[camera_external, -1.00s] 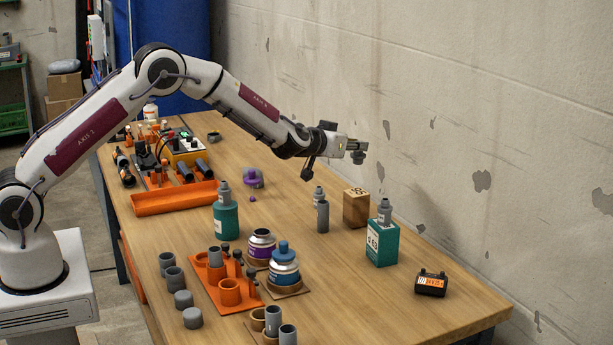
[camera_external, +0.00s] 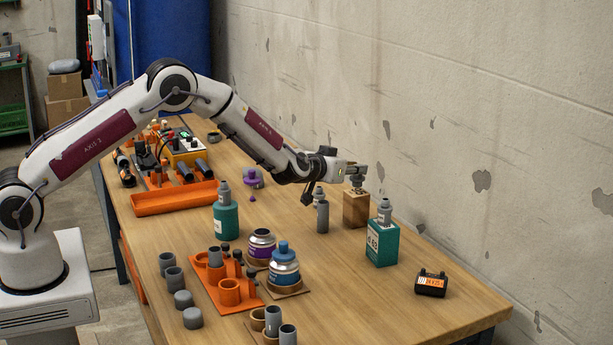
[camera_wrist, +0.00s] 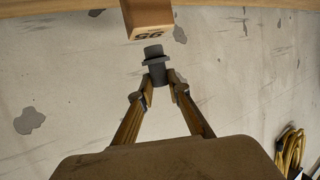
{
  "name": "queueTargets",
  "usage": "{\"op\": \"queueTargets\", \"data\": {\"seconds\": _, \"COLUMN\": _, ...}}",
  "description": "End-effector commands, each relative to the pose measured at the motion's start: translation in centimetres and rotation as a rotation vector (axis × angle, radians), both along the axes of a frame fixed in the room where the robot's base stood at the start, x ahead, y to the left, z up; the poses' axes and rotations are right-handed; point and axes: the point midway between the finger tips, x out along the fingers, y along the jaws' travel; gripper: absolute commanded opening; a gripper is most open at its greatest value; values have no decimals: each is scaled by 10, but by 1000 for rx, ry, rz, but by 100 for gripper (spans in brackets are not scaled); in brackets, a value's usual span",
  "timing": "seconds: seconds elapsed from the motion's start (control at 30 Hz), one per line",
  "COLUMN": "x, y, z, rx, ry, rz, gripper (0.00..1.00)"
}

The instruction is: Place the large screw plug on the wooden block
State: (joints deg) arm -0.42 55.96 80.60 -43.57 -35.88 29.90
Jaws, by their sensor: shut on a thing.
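The large screw plug is dark grey, with a wider flange and a narrower body. In the wrist view the plug (camera_wrist: 155,66) is held at the tips of my gripper (camera_wrist: 158,88), whose two fingers close on it. In the external view my gripper (camera_external: 356,171) is over the wooden block (camera_external: 356,211), with the plug (camera_external: 356,188) below the fingers at the block's top. I cannot tell whether plug and block touch. The block, marked with dark digits, also shows at the top of the wrist view (camera_wrist: 148,18), close to the plug.
A teal box (camera_external: 382,246) with a grey fitting on it stands right of the block. A grey cylinder (camera_external: 322,217) stands to its left, with a grey-topped bottle behind. The wall (camera_external: 480,120) is close behind. A black-and-orange device (camera_external: 431,283) lies near the right edge.

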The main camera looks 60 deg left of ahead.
Motion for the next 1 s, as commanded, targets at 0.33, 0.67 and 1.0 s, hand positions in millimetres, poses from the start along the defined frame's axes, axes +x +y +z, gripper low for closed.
{"op": "queueTargets", "data": {"seconds": 0.33, "x": 0, "y": 0, "z": -14, "rx": 0, "ry": -1, "rz": 0, "gripper": 0}}
{"op": "queueTargets", "data": {"seconds": 0.67, "x": 0, "y": 0, "z": -17, "rx": 0, "ry": -1, "rz": 0, "gripper": 24}}
{"op": "queueTargets", "data": {"seconds": 1.0, "x": 0, "y": 0, "z": -16, "rx": 0, "ry": -1, "rz": 0, "gripper": 33}}
